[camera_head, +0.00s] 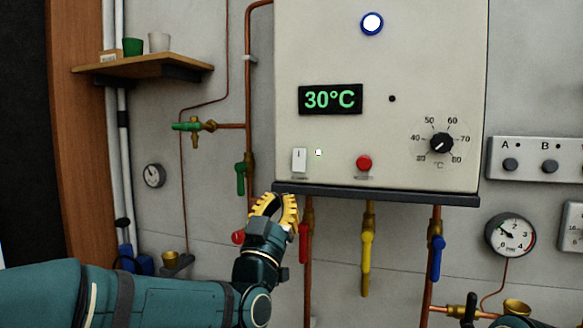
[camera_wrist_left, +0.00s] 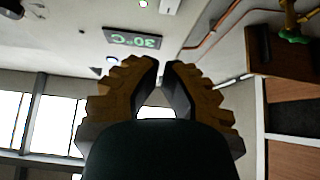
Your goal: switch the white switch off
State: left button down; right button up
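The white switch (camera_head: 299,160) is a small upright rocker with a dark mark near its top, at the lower left of the boiler panel (camera_head: 430,60). My left gripper (camera_head: 282,198) is below and slightly left of the switch, near the panel's bottom edge, apart from the switch. Its yellow fingertips are drawn together with only a narrow gap and nothing between them. In the left wrist view the switch (camera_wrist_left: 168,6) is at the top edge, beyond the fingertips (camera_wrist_left: 161,66).
A red button (camera_head: 364,162) and a dial (camera_head: 441,143) are right of the switch. A dark ledge (camera_head: 380,194) runs under the panel. Below are pipes with yellow (camera_head: 366,263) and blue (camera_head: 437,257) valve handles. A green-handled valve (camera_head: 241,178) is at left.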

pick_arm(q)
jog(key=shift+s, duration=0.1)
jog(key=p, duration=0.2)
send_near(303, 157)
notch_tip(303, 157, up, 5)
jog(key=w, duration=0.1)
jog(key=shift+w+d+f, duration=0.2)
jog(key=shift+w+d, duration=0.05)
jog(key=shift+w, duration=0.4)
jog(key=shift+w+d+f, duration=0.2)
jog(key=shift+w+d, duration=0.1)
jog(key=shift+w, duration=0.3)
jog(key=shift+w+d+f, duration=0.2)
jog(key=shift+w+d, duration=0.05)
jog(key=shift+w, duration=0.4)
